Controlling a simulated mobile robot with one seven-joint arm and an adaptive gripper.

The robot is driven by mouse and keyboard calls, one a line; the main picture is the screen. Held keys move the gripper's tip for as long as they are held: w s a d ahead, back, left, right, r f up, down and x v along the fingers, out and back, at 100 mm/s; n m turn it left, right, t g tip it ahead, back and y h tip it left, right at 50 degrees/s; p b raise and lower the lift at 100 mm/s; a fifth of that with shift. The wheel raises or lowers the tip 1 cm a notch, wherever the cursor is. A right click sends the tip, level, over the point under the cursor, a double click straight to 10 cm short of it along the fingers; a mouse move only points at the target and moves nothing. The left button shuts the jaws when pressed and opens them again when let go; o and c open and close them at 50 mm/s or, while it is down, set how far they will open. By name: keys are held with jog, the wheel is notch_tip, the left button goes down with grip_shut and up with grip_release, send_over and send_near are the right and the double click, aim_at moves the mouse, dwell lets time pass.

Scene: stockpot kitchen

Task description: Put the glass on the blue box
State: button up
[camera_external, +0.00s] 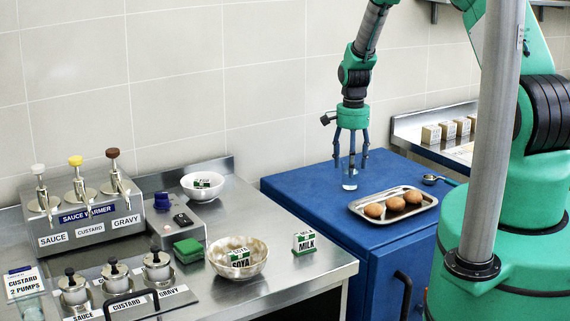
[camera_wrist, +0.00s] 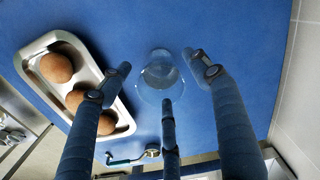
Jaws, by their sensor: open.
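The clear glass (camera_external: 350,181) stands on top of the blue box (camera_external: 291,192), left of the metal tray. It also shows in the wrist view (camera_wrist: 159,72), over the blue surface (camera_wrist: 120,22). My gripper (camera_external: 351,160) is directly above the glass and points down. Its three fingers are spread open around the glass's upper part, and in the wrist view gaps show between the fingertips (camera_wrist: 160,75) and the glass. The glass looks upright. Its upper part is hard to make out among the fingers in the external view.
A metal tray (camera_external: 360,209) with three brown egg-like items lies right of the glass, near the box's front edge. A small scoop (camera_external: 432,179) lies behind it. A tiled wall stands behind.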

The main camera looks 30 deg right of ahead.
jog(key=shift+r, duration=0.1)
notch_tip(320, 180, up, 12)
jog(key=shift+b, duration=0.45)
dwell(0.6)
jog(key=shift+r, duration=0.15)
jog(key=s+a+r+n+t, duration=0.15)
jog(key=s+a+r, duration=0.3)
jog(key=r, duration=0.55)
jog(key=s+a+r+n, duration=0.3)
jog(key=s+a+r, duration=0.15)
jog(key=r, duration=0.65)
jog(key=s+a+r+n+t, duration=0.15)
jog(key=s+a+r, duration=0.35)
jog(key=r, duration=0.5)
jog(key=s+a+r+n+t, duration=0.1)
jog(key=s+a+r+n, duration=0.1)
jog(key=s, duration=0.8)
jog(key=s+a+r+n, duration=0.3)
jog(key=s, duration=0.7)
jog(key=s+a+r+n+t, duration=0.1)
jog(key=s+a+r+n, duration=0.1)
jog(key=s, duration=0.8)
jog(key=shift+s+a+r+t, duration=0.3)
jog(key=shift+a+r, duration=0.15)
jog(key=shift+r, duration=0.3)
